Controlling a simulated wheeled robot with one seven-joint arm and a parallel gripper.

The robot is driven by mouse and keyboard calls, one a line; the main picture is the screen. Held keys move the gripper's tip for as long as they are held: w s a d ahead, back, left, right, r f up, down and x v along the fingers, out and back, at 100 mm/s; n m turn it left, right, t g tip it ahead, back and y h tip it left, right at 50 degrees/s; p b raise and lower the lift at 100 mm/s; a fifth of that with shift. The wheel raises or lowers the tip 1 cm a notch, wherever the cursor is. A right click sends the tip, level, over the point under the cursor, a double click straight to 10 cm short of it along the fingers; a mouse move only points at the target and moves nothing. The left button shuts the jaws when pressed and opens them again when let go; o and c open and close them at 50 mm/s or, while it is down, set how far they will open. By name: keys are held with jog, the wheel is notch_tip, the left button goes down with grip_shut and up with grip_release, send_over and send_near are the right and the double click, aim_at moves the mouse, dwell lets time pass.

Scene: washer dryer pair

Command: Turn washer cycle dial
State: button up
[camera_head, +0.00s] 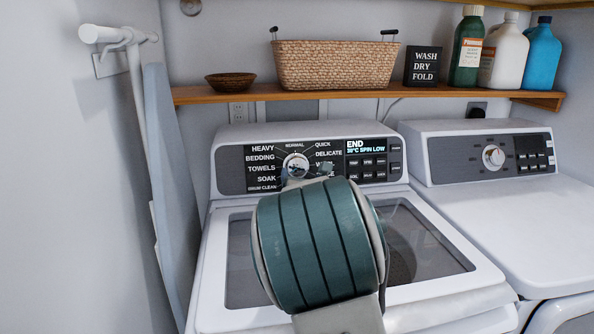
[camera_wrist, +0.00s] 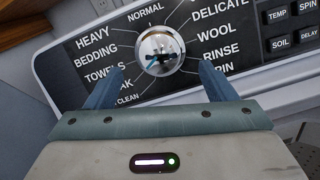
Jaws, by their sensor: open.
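The washer cycle dial (camera_head: 295,161) is a round chrome knob on the black panel of the left machine, ringed by labels such as NORMAL, QUICK, DELICATE and HEAVY. In the wrist view the dial (camera_wrist: 161,46) sits at top centre, fully visible from the front. My gripper (camera_wrist: 160,72) is open and empty, with one blue-grey finger below left of the dial and one below right, both apart from it in the picture. In the head view my teal wrist hides most of the gripper and part of the washer lid. Which label the dial points to is unclear.
The washer display (camera_head: 366,145) reads END, with buttons beside and below it. The dryer (camera_head: 493,157) stands to the right with its own knob. A wooden shelf (camera_head: 220,94) above holds a basket (camera_head: 335,65), a bowl and bottles. An ironing board (camera_head: 172,190) stands left.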

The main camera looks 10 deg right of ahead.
aim_at(298, 169)
jog(key=shift+w+p, duration=0.3)
jog(key=shift+w, duration=2.8)
jog(key=c, duration=1)
